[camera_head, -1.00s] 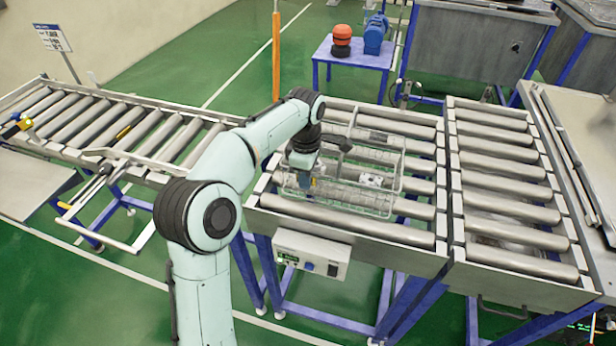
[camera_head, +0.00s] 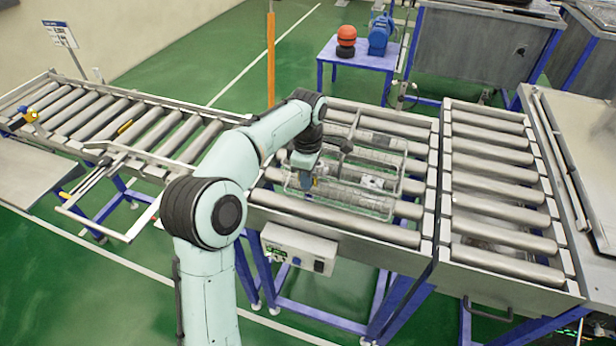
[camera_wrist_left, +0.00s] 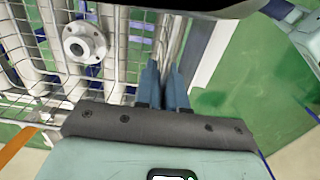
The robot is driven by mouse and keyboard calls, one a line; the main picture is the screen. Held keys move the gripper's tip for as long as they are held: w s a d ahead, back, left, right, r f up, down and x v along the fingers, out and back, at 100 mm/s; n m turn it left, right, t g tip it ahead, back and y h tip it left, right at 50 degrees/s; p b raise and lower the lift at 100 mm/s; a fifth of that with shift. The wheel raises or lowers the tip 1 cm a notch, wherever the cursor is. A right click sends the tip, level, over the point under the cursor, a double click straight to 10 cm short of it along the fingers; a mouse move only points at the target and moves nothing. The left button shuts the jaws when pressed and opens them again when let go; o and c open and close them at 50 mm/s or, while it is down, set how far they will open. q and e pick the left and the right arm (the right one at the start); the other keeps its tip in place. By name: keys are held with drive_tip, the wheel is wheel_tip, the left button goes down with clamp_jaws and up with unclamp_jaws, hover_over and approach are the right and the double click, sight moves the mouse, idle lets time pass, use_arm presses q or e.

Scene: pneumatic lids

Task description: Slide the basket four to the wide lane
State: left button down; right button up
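The wire basket (camera_head: 388,207) sits on the rollers of the middle conveyor section (camera_head: 330,229), holding grey metal parts. One is a round flange (camera_wrist_left: 84,42) in the left wrist view, where the basket's wire mesh (camera_wrist_left: 137,52) also shows. My left gripper (camera_head: 306,184) is down at the basket's left side, near its front corner. In the left wrist view its two blue fingers (camera_wrist_left: 164,75) are close together beside the mesh wall. I cannot tell whether they touch it, and I see no wire clearly clamped between them. My right gripper is out of view. No basket number is readable.
A right roller section (camera_head: 500,209) adjoins the middle one and is empty. A left roller line (camera_head: 110,123) runs beyond my arm. A control box (camera_head: 298,248) hangs at the front. A blue table (camera_head: 358,58) with a motor and an orange-black object stands behind.

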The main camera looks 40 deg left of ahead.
use_arm(q)
drive_tip(key=c, duration=1.1)
unclamp_jaws()
drive_tip(key=shift+r, duration=0.1)
wheel_tip(320, 180, up, 13)
drive_tip(key=p, duration=0.3)
drive_tip(key=shift+r+p, duration=0.1)
drive_tip(key=shift+p, duration=0.2)
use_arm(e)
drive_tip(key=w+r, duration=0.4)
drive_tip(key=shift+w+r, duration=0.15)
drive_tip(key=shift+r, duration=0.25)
